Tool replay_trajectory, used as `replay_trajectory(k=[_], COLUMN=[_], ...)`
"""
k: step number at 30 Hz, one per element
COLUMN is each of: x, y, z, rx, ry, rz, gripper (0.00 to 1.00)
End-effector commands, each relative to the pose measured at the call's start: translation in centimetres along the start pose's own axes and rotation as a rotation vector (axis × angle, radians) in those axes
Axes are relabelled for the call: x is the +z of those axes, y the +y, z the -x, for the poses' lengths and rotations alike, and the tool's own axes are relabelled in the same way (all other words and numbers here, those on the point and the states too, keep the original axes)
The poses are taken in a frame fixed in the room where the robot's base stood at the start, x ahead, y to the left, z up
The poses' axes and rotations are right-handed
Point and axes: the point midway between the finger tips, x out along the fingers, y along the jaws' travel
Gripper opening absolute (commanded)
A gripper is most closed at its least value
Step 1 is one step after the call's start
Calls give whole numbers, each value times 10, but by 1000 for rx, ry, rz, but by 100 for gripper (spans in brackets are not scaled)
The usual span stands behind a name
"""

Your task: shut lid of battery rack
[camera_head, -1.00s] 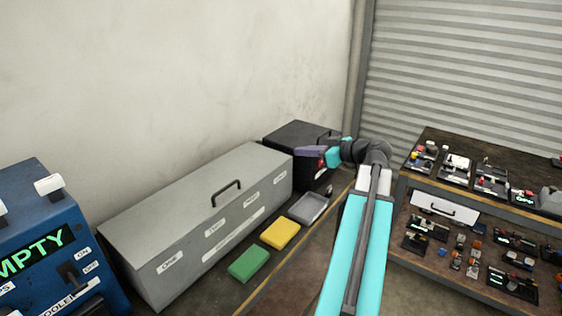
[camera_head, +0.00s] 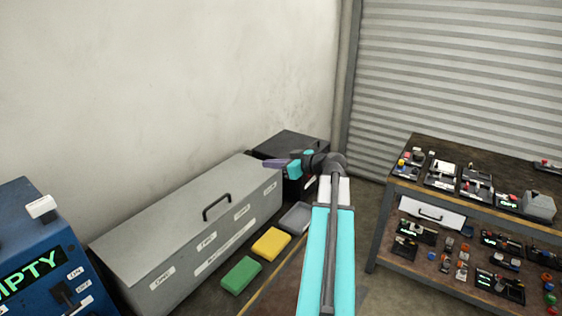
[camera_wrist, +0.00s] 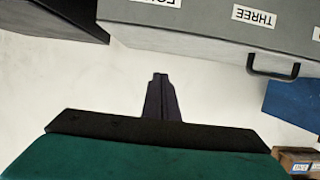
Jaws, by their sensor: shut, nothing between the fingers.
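The battery rack appears to be the long grey box (camera_head: 222,254) with labels along its front, at the left in the head view. Its lid (camera_head: 150,228), with a dark handle (camera_head: 217,207), looks down flat, with no gap that I can make out. The labelled box (camera_wrist: 205,32) also shows upside down at the top of the wrist view, with its handle (camera_wrist: 272,66). My gripper (camera_head: 272,163) is shut and empty near the box's far right end. It shows in the wrist view (camera_wrist: 160,78) too, against pale wall. I cannot tell whether it touches the lid.
A black box (camera_head: 300,145) stands behind my gripper. Green (camera_head: 241,275), yellow (camera_head: 271,243) and grey (camera_head: 296,217) blocks or trays lie before the grey box. A blue machine (camera_head: 40,245) is at left, a shelf of parts (camera_head: 400,187) at right. Floor shows between.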

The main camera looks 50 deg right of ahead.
Motion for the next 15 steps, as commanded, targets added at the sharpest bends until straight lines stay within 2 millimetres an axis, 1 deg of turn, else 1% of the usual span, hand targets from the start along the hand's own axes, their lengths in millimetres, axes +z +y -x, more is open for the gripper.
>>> replay_trajectory(k=[1,6,15], x=[-2,14,33], y=[0,0,0], z=[-8,-9,-13], rx=[-2,0,1], ry=[-1,-1,0], rz=[-1,-2,-2], gripper=[0,0,0])
